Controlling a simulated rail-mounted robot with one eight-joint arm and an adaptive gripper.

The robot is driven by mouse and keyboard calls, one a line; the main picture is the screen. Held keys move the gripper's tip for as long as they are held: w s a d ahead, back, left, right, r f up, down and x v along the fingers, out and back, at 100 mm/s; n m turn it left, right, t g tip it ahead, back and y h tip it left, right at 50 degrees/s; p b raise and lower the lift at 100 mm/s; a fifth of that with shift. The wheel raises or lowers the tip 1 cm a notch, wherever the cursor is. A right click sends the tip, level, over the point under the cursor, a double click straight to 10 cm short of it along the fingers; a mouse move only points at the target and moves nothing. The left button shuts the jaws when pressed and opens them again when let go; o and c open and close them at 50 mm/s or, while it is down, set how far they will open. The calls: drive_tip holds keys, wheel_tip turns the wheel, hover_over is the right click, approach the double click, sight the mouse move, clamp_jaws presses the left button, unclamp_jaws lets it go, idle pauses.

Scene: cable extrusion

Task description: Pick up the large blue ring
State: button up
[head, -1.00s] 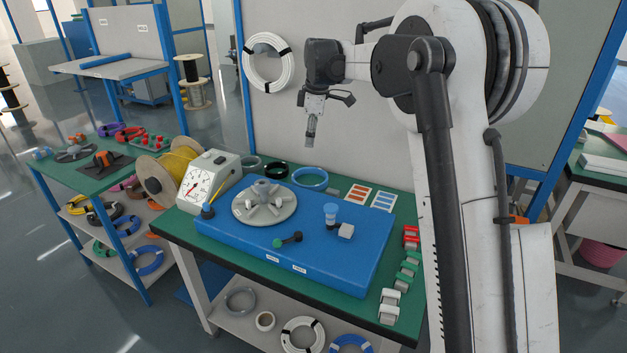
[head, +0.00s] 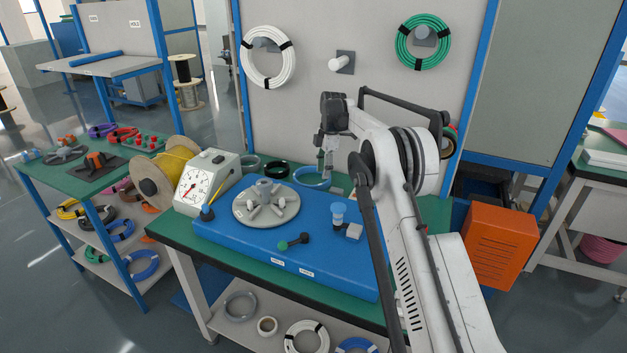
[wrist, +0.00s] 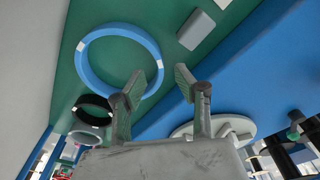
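The large blue ring (head: 297,178) lies flat on the green bench top behind the blue machine base, its right side partly hidden by my gripper in the head view. My gripper (head: 326,173) points down over the right part of the ring. In the wrist view my gripper (wrist: 160,82) is open and empty, its two fingers apart. The left fingertip overlaps the ring's near edge in that picture; I cannot tell the height gap.
A black ring (head: 276,168) and a grey-green ring (head: 250,162) lie left of the blue ring. The blue base (head: 230,232) with a grey spoked disc (head: 266,212) stands in front. A grey block (wrist: 196,30) lies beside the ring. A panel rises behind.

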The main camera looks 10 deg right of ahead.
sight(318, 185)
drive_tip(key=f, duration=0.1)
drive_tip(key=a+f, duration=0.1)
drive_tip(key=f, duration=0.3)
drive_tip(key=shift+s+a+f+b, duration=0.1)
drive_tip(key=shift+a+f+b, duration=0.1)
drive_tip(key=shift+a+b, duration=0.2)
drive_tip(key=shift+f, duration=0.55)
clamp_jaws()
